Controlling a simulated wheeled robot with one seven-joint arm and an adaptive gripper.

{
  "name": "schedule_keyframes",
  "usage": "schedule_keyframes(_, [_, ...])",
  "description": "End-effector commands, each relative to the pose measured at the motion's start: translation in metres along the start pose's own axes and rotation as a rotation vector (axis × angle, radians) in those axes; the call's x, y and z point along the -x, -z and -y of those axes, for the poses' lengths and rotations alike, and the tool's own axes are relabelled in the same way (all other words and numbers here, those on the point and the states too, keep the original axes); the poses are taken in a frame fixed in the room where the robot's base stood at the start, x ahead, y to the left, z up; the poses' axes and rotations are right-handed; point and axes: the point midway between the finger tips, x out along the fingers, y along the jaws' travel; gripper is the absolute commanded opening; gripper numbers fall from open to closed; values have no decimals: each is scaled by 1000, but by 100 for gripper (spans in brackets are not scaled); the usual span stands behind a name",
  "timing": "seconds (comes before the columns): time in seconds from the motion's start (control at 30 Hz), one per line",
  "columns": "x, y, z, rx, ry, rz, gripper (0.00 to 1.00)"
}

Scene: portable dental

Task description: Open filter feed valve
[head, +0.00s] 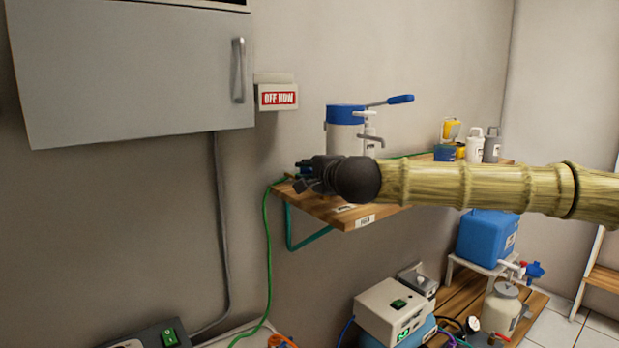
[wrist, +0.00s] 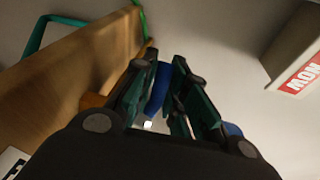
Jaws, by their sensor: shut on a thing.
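My gripper (head: 312,178) is at the left end of the wooden shelf, beside the wall; its dark body hides much of what is there. In the wrist view, the jaws (wrist: 157,100) are closed around a narrow blue piece (wrist: 158,88), which looks like a valve handle. A brass-coloured part (wrist: 95,100) shows beside the left finger, partly covered. A green hose (head: 267,225) hangs from the shelf end near my gripper. The valve body is mostly hidden, so I cannot tell how far it is turned.
The wooden shelf (head: 325,207) carries a white canister with a blue top (head: 345,115) and a blue-tipped lever. A grey cabinet (head: 130,70) and an "OFF NOW" sign (head: 278,97) are on the wall. Below are a beige device (head: 395,305) and a blue container (head: 485,235).

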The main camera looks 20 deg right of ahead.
Motion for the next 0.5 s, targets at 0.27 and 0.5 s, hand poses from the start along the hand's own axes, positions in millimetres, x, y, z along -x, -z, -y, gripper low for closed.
schedule_keyframes(0.27, [-8,3,10,-35,23,-224,0])
schedule_keyframes(0.5, [-14,9,12,-71,38,-415,0])
